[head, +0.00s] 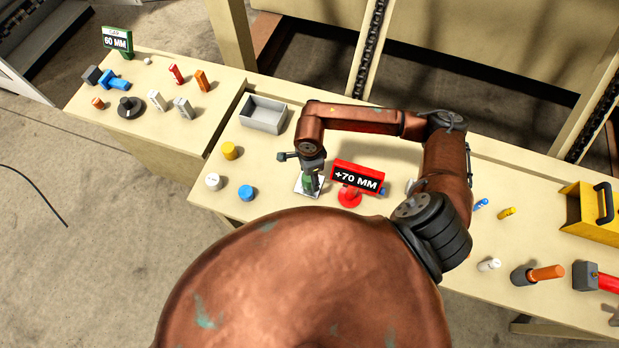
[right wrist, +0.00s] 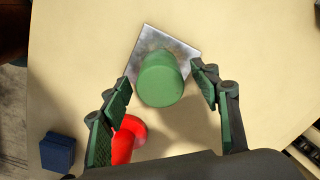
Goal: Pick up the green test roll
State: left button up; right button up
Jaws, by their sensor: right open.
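The green test roll (right wrist: 161,80) stands on a square metal plate (right wrist: 152,40) in the right wrist view. My right gripper (right wrist: 163,78) is open, with one finger on each side of the roll. Gaps show between the fingers and the roll, so it is not gripped. In the head view my right gripper (head: 311,178) points down over the pale plate (head: 299,191), and the roll is mostly hidden by it. My left gripper is not in view.
A red "+70 MM" sign (head: 357,177) on a round red base (head: 349,198) stands close to the right of the gripper. White (head: 213,181), yellow (head: 230,151) and blue (head: 246,193) rolls stand to the left. A grey tray (head: 263,115) lies behind.

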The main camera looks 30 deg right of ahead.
jog(key=c, duration=1.2)
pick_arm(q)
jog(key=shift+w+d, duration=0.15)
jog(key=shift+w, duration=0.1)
pick_arm(e)
grip_shut()
